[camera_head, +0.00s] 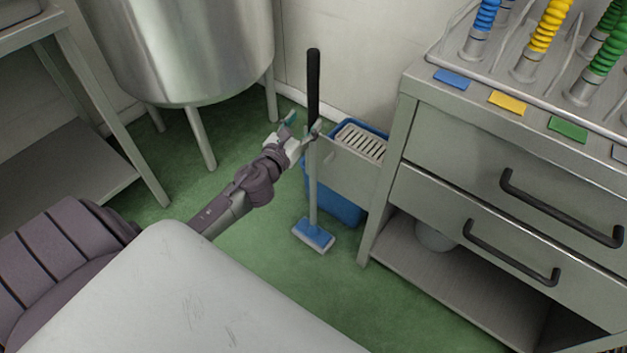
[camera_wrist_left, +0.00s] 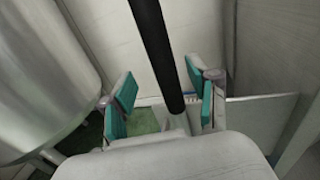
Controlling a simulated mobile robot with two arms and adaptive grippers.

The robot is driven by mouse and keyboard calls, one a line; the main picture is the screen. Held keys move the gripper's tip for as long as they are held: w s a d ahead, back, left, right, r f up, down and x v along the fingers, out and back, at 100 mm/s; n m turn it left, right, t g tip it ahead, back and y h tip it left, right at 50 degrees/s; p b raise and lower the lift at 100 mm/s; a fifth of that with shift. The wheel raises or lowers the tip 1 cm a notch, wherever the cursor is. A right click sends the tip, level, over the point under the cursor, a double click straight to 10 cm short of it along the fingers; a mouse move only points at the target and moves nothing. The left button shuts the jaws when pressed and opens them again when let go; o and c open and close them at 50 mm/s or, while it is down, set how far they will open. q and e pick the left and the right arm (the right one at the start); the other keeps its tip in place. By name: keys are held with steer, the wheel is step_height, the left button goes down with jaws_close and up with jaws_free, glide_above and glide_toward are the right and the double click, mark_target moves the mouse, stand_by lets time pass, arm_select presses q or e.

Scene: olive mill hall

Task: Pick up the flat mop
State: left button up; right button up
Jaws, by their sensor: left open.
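The flat mop (camera_head: 313,195) stands upright on the green floor in the head view, with a black grip on top, a grey pole and a blue-and-white flat head. My left gripper (camera_head: 303,124) is at the height where the black grip meets the pole. In the left wrist view the black grip (camera_wrist_left: 158,50) runs down between the two teal-padded fingers of my left gripper (camera_wrist_left: 160,105). The fingers are apart, and the handle is nearer the right finger. I cannot tell whether it touches that finger. My right gripper is not in view.
A blue bucket (camera_head: 335,203) with a grey slotted wringer (camera_head: 361,141) stands right behind the mop. A steel drawer cabinet (camera_head: 480,160) is to the right. A steel tank (camera_head: 185,50) on legs is behind left. Green floor (camera_head: 240,250) is clear in front of the mop.

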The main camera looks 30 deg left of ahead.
mark_target(311, 116)
arm_select(q)
steer(key=w, duration=0.5)
steer(key=shift+a, duration=0.1)
steer(key=shift+s, duration=0.1)
jaws_close()
